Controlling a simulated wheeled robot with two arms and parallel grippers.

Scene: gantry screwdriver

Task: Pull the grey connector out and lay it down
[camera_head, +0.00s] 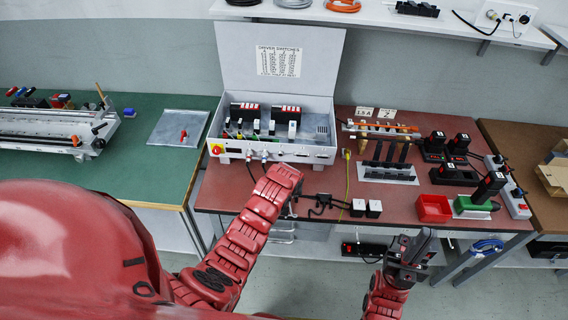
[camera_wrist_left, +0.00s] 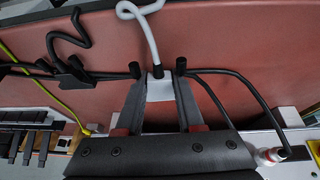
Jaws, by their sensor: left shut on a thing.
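The grey connector (camera_wrist_left: 160,88) is between the fingers of my left gripper (camera_wrist_left: 158,72), which is shut on it. Its pale cable (camera_wrist_left: 150,32) curls away from the fingertips over the red-brown bench top. It is clear of the white case; I cannot tell whether it touches the bench. In the head view my left wrist hides the connector and most of the left gripper. The white case (camera_head: 320,154) stands with its lid up, and another plug with a black cable (camera_wrist_left: 268,156) sits at its front panel. My right gripper (camera_head: 410,246) is open and empty in front of the bench.
A yellow cable (camera_head: 347,185), a black rack (camera_head: 388,172) and a red bin (camera_head: 433,208) are further right. The bench's front left is bare.

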